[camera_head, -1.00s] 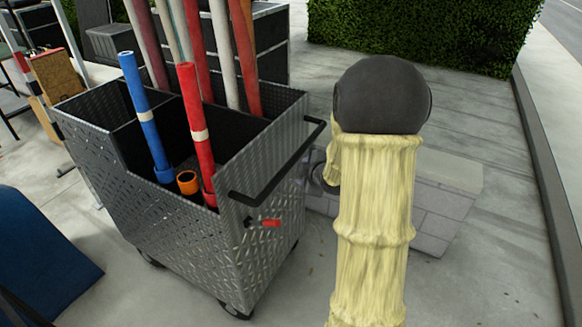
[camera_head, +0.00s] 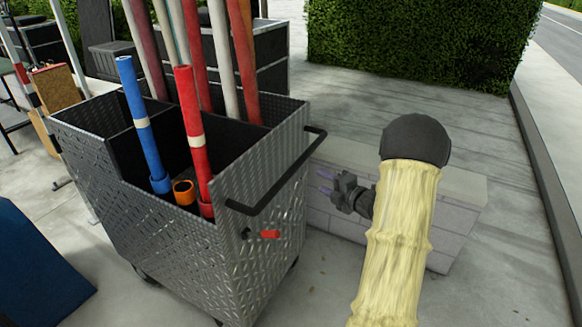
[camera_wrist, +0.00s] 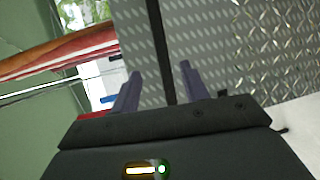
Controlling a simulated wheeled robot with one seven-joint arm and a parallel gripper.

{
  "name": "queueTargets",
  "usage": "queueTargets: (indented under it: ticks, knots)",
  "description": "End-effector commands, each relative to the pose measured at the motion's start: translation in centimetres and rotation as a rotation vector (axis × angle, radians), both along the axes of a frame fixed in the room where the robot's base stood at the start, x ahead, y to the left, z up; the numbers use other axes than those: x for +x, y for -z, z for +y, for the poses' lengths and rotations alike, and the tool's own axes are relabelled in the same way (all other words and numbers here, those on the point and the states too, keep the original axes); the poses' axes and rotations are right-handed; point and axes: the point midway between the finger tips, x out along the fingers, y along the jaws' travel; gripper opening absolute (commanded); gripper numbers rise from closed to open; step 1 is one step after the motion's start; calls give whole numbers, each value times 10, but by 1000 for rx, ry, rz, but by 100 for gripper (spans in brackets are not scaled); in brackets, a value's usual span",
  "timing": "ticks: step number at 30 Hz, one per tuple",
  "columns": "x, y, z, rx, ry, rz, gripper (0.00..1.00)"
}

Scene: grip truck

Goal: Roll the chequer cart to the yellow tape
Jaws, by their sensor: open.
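The chequer cart (camera_head: 190,230) is a grey diamond-plate box on castors, left of my arm in the head view. It holds blue and red tubes and several long poles. Its black push handle (camera_head: 280,175) sticks out on the right side, with a red-tipped lever (camera_head: 268,235) below. My gripper (camera_head: 324,181) is open and empty, right of the handle and apart from it. In the wrist view, the open fingers (camera_wrist: 156,92) point at the cart's plate (camera_wrist: 215,45), with the black handle bar (camera_wrist: 160,50) between them in the picture. I see no yellow tape.
A low pale block wall (camera_head: 450,190) stands behind my arm. A hedge (camera_head: 420,40) is at the back, and a kerb (camera_head: 545,170) runs down the right. A dark blue panel (camera_head: 35,265) is at lower left. Paving at lower right is clear.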

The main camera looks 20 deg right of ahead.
Motion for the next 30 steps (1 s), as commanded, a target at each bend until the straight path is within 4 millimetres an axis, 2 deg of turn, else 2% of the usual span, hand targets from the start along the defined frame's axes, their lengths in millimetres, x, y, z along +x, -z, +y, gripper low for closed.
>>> queueTargets:
  ticks: [24, 30]
  knots:
    - [132, 24, 37, 3, 0, 2, 45]
    - [153, 29, 42, 2, 0, 1, 45]
